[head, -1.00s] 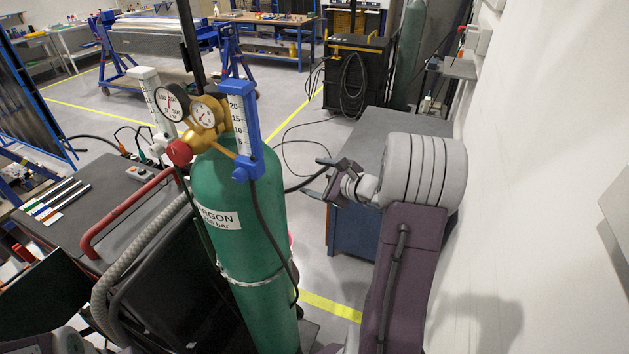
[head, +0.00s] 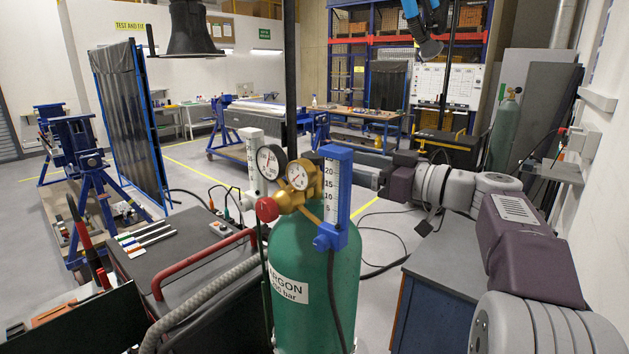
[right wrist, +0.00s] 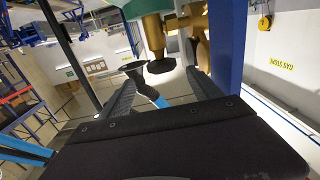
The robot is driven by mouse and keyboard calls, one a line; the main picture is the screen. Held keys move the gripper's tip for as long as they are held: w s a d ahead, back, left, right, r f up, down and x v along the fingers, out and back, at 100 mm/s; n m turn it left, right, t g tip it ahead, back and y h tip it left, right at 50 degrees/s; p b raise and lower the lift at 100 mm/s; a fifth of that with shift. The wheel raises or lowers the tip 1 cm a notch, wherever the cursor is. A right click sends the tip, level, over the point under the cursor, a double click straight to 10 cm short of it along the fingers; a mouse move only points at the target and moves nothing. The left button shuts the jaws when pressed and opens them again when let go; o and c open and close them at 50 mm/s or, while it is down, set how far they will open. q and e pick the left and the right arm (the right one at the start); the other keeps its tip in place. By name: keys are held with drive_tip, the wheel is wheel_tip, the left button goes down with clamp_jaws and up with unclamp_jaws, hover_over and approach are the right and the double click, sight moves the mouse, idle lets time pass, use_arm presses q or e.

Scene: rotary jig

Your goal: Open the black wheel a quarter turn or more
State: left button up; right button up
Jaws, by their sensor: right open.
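The black wheel (right wrist: 160,66) shows in the right wrist view as a dark round knob at the end of the brass valve (right wrist: 152,30); that view is upside down. I cannot make it out in the head view, where the gauges and the blue flowmeter (head: 337,195) stand in front. The green argon cylinder (head: 312,275) stands upright below. My right gripper (head: 365,155) reaches in from the right, behind the flowmeter. In the right wrist view its dark jaws (right wrist: 163,80) are apart, with the wheel seen between them; contact cannot be told. My left gripper is out of view.
Two round gauges (head: 285,170), a red knob (head: 267,209) and a white flowmeter (head: 254,165) crowd the cylinder's top. A red handle (head: 205,262) and dark cart top (head: 165,265) lie left.

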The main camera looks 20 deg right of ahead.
sight(315, 154)
drive_tip(key=p+x, duration=0.2)
drive_tip(key=x, duration=0.2)
drive_tip(key=p+x, duration=0.3)
drive_tip(key=x, duration=0.1)
drive_tip(key=shift+a, duration=0.45)
drive_tip(key=shift+w+a+f+p, duration=0.15)
drive_tip(key=shift+w+p, duration=0.15)
drive_tip(key=shift+w, duration=0.1)
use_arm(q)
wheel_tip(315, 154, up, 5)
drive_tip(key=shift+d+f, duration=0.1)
use_arm(e)
drive_tip(key=c, duration=1.4)
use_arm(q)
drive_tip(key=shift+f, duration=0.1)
use_arm(e)
drive_tip(key=shift+o, duration=0.2)
